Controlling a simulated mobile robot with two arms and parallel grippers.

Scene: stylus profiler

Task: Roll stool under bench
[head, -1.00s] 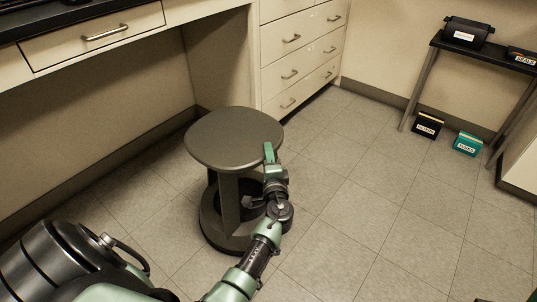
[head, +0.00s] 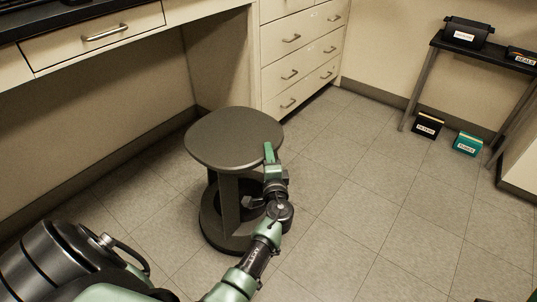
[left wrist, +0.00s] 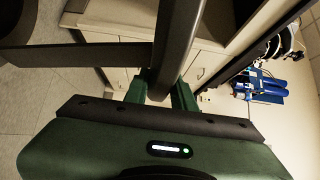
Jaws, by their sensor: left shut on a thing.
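The stool (head: 235,136) stands upright on the floor, in front of the bench (head: 160,15) and its open knee space. It has a dark rounded seat, posts under it and a round dark base (head: 225,236). My left gripper (head: 259,178) is at the stool's right side, just below the seat edge. In the left wrist view a dark post (left wrist: 176,40) of the stool runs between the two green fingers (left wrist: 158,94), and the gripper is shut on it. The far side of the base is hidden. My right gripper is not in view.
A drawer cabinet (head: 300,50) bounds the knee space (head: 90,120) on the right. A side table (head: 480,50) stands at the far right, with a black box (head: 428,125) and a teal box (head: 467,144) on the floor near it. The floor right of the stool is clear.

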